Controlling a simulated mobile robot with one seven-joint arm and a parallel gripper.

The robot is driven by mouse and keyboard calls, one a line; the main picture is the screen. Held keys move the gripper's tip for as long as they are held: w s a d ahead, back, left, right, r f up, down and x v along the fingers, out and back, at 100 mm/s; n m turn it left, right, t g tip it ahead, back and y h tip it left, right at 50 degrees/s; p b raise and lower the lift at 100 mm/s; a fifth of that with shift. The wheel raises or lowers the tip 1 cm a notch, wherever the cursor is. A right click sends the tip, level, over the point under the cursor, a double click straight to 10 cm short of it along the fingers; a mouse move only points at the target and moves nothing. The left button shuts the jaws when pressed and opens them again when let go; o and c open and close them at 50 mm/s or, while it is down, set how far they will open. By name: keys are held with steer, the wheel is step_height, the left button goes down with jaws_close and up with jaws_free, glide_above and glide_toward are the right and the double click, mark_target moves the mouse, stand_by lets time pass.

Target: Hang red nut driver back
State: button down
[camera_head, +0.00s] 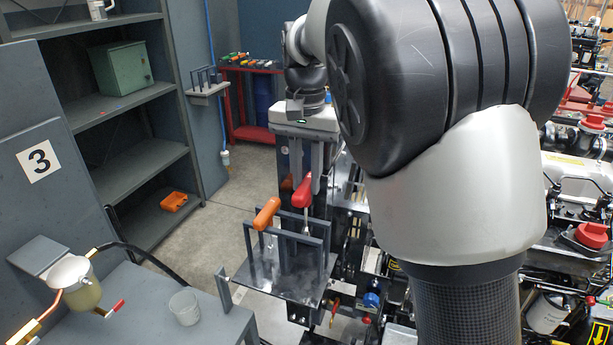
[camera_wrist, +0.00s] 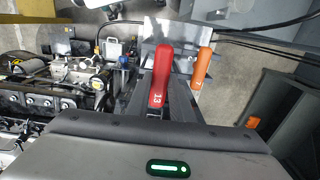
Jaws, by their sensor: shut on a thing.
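The red nut driver (camera_head: 303,191) is held by my gripper (camera_head: 307,180), which is shut on its handle. Its shaft points down close to the far rail of the dark metal rack (camera_head: 285,283). I cannot tell whether the shaft sits in the rack or is just above it. In the wrist view the red handle (camera_wrist: 162,72), marked 13, lies between the fingers (camera_wrist: 160,98). An orange-handled driver (camera_head: 266,213) is at the rack, left of the red one; it also shows in the wrist view (camera_wrist: 202,68).
Shelves (camera_head: 125,104) with a green box (camera_head: 121,67) stand behind. Engine parts (camera_head: 585,215) crowd the right. Bare floor (camera_head: 225,215) lies between shelves and rack.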

mark_target(307, 227)
steer(key=shift+f+b, duration=1.95)
steer(key=shift+f, duration=2)
steer(key=shift+w+f, duration=0.1)
steer(key=shift+f, duration=0.4)
steer(key=c, duration=1.1)
jaws_free()
steer(key=shift+r, duration=0.2)
steer(key=shift+r+p, duration=4.3)
steer(key=shift+r, duration=0.2)
